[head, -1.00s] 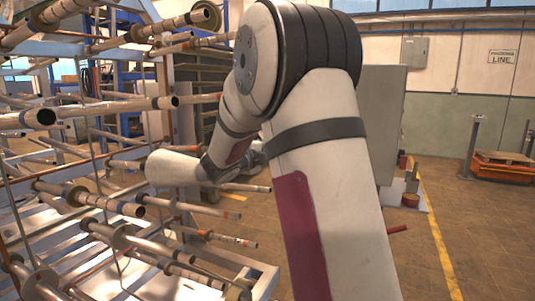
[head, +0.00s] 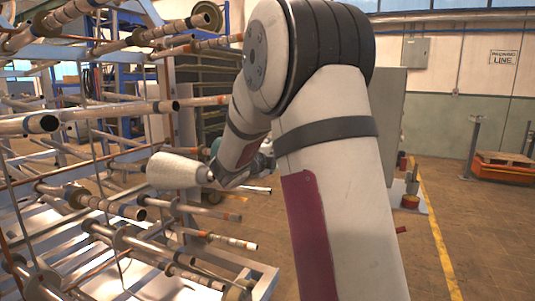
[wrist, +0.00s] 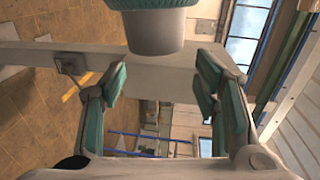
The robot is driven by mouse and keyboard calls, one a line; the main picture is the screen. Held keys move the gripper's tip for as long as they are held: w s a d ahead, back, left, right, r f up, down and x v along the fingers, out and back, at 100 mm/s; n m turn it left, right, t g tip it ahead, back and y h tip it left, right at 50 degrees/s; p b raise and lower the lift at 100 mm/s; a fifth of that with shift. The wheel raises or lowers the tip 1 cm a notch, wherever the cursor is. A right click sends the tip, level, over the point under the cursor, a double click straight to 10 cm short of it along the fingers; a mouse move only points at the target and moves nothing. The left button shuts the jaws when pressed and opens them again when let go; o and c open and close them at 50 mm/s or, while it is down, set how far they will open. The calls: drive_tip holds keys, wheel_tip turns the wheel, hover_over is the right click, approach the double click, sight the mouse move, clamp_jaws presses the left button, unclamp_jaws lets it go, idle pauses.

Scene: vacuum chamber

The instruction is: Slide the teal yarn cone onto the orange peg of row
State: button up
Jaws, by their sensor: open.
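In the wrist view the teal yarn cone (wrist: 154,4) is cut off by the top edge, its grey nose (wrist: 154,32) facing down the picture. My gripper (wrist: 160,74) is open, with teal-padded fingers wide apart and nothing between them. The cone's nose is above the finger gap, apart from both pads. In the head view my forearm hides most of my gripper. A small teal patch (head: 214,144) shows beside the forearm; I cannot tell whether it is cone or pad. Several rack pegs have orange bands, one (head: 236,243) low near the middle. I cannot tell which is the task's peg.
The rack (head: 90,170) fills the left with many protruding pegs. A grey cabinet (head: 394,120) stands behind my arm. The floor (head: 490,230) at right is mostly clear.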

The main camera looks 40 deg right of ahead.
drive_tip(key=s+d+r+p, duration=0.1)
drive_tip(key=s+d+p, duration=0.3)
drive_tip(key=s+p, duration=0.4)
drive_tip(key=shift+s+d+p, duration=0.35)
drive_tip(key=shift+s+d, duration=0.05)
drive_tip(key=shift+s, duration=1.45)
drive_tip(key=shift+r, duration=0.1)
